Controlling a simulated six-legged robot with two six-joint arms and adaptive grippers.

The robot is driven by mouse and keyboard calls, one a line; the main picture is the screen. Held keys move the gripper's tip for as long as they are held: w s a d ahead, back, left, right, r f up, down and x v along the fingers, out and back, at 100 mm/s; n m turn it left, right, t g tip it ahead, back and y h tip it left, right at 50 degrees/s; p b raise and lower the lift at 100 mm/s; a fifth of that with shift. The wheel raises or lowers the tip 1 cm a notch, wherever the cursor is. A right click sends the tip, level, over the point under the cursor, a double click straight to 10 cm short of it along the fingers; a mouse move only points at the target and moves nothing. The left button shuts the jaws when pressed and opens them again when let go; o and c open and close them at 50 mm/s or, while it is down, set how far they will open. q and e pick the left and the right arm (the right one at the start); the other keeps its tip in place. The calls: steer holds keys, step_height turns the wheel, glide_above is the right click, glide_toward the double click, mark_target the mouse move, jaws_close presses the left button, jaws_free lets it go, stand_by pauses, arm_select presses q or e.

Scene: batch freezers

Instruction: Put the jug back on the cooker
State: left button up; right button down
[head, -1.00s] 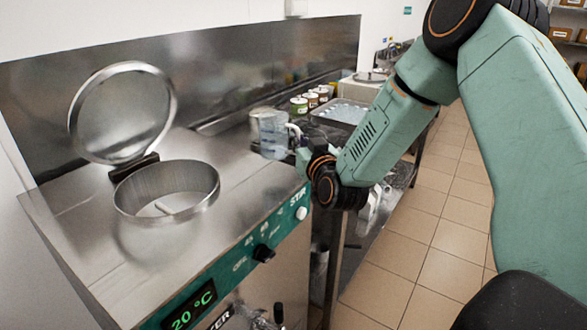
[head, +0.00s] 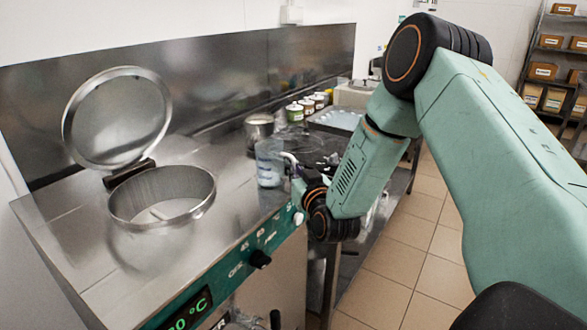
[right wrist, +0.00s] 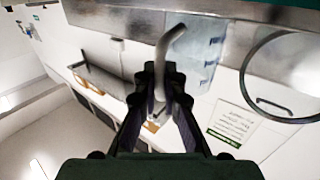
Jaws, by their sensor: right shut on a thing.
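The jug (head: 269,168) is clear with a white handle and shows at the right edge of the cooker's top. My right gripper (head: 297,172) is shut on the jug's handle, the jug upright. The right wrist view shows the handle (right wrist: 164,52) between the fingers (right wrist: 160,82) and part of the clear wall (right wrist: 203,50). I cannot tell whether the jug's base touches the metal. The cooker (head: 60,238) is a steel machine with a round open well (head: 162,196) and its round lid (head: 117,118) raised. My left gripper is not in view.
A metal pot (head: 259,127) stands behind the jug. Several lidded tubs (head: 294,111) and a tray (head: 338,119) are on the bench beyond. A steel splashback (head: 220,82) runs along the wall. The cooker's top is clear around the well.

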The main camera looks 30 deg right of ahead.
steer(key=c, duration=1.9)
jaws_free()
steer(key=shift+f, duration=0.1)
steer(key=o, duration=0.4)
steer(key=shift+w+a, duration=0.1)
steer(key=shift+w, duration=0.15)
steer(key=shift+o, duration=0.2)
steer(key=shift+s, duration=0.1)
steer(key=shift+s, duration=0.1)
